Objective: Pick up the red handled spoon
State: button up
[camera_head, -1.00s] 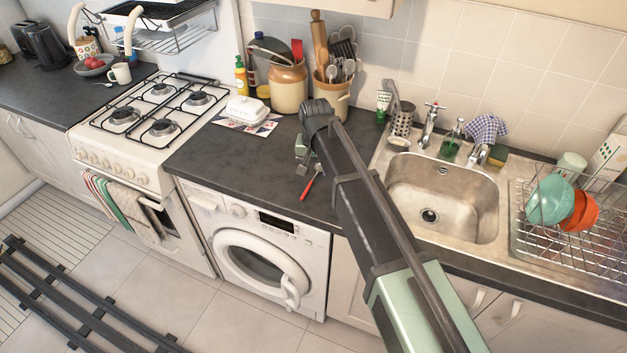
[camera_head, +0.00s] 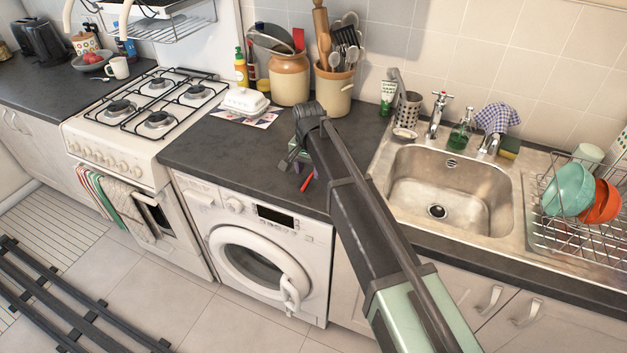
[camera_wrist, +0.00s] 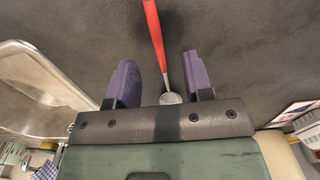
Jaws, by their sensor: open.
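The red handled spoon (camera_wrist: 154,32) lies on the dark counter. In the wrist view its red handle runs up to the top edge, and its metal end (camera_wrist: 171,97) lies between my two fingers, nearer the right one. My gripper (camera_wrist: 160,82) is open, with a finger on each side of the spoon and nothing gripped. In the head view my gripper (camera_head: 288,163) is over the counter above the washer. Only the red handle tip (camera_head: 306,183) shows there; my arm hides the rest of the spoon.
The sink (camera_head: 448,190) is right of my arm, with a dish rack (camera_head: 590,235) beyond it. A utensil crock (camera_head: 334,92), a brown-topped jar (camera_head: 289,78) and a butter dish (camera_head: 246,101) stand behind. The counter (camera_head: 215,150) left of my gripper is clear.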

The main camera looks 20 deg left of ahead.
notch_tip(320, 180, down, 3)
jog(key=shift+r+b, duration=0.2)
jog(key=shift+b, duration=0.3)
jog(key=shift+r, duration=0.2)
jog(key=shift+c, duration=0.2)
grip_shut()
notch_tip(320, 180, up, 20)
jog(key=p, duration=2)
